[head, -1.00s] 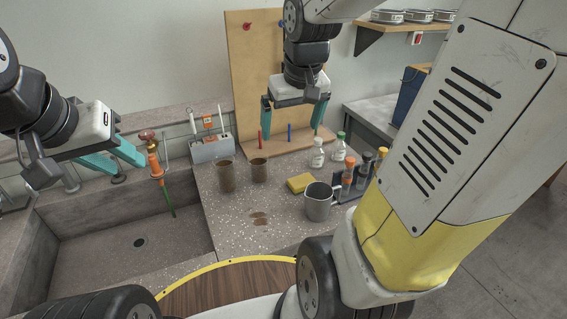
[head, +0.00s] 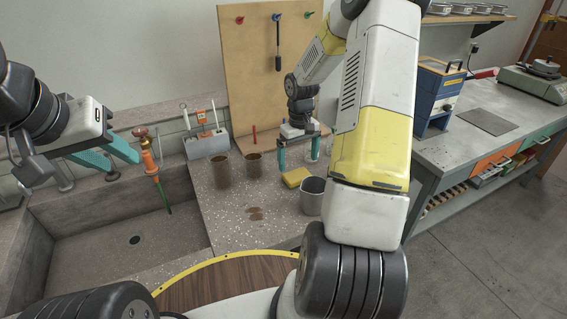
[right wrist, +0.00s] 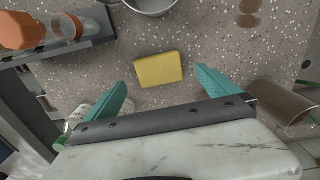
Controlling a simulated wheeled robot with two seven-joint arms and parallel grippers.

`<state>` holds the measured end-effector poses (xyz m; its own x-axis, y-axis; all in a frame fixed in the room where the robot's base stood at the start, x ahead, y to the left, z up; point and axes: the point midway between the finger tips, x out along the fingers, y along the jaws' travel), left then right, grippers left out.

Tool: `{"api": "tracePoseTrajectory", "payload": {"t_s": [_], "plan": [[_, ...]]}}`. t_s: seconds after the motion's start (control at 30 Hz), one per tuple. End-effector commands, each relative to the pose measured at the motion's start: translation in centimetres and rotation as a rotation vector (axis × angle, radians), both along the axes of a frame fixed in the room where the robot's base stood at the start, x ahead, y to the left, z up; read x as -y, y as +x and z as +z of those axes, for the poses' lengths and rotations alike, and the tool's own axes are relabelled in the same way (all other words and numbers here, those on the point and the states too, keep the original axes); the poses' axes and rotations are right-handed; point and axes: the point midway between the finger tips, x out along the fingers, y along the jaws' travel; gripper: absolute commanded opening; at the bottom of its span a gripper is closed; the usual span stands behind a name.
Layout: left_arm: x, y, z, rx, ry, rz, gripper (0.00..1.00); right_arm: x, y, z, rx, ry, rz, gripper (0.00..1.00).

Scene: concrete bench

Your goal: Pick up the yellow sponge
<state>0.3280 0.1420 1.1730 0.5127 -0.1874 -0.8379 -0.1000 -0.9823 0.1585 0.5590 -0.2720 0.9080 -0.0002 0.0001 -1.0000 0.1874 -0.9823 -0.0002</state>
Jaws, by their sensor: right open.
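The yellow sponge (head: 295,177) lies flat on the speckled counter (head: 232,205), beside a grey metal pitcher. My right gripper (head: 299,160) is open and empty, pointing down just above and behind the sponge. In the right wrist view, the sponge (right wrist: 159,69) lies ahead of and between the two teal fingers (right wrist: 163,88), apart from both. My left gripper (head: 122,157) hangs over the sink at the left; its teal fingers look spread apart, with nothing between them.
The metal pitcher (head: 312,194) stands close to the sponge. Two brown cups (head: 222,171) stand to its left. In the right wrist view, a rack with orange-capped bottles (right wrist: 60,42) is at the left and a brown cup (right wrist: 278,104) at the right. A sink (head: 105,235) lies left.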

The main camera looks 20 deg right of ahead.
Motion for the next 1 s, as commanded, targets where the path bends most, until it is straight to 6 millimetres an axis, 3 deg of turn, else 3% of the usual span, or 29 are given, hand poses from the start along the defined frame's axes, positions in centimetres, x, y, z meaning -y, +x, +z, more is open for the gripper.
{"api": "tracePoseTrajectory", "payload": {"t_s": [0.5,0.77,1.0], "plan": [[0.0,0.0,0.0,0.000,0.000,0.000,0.36,0.5,-0.6,-6.2,-0.003,0.000,0.000,1.00],[0.0,0.0,0.0,0.000,0.000,0.000,0.36,0.5,-0.5,-6.6,0.001,0.000,-0.001,1.00],[0.0,0.0,0.0,0.000,0.000,0.000,0.36,0.5,-0.5,-6.6,0.000,0.000,-0.001,0.53]]}}
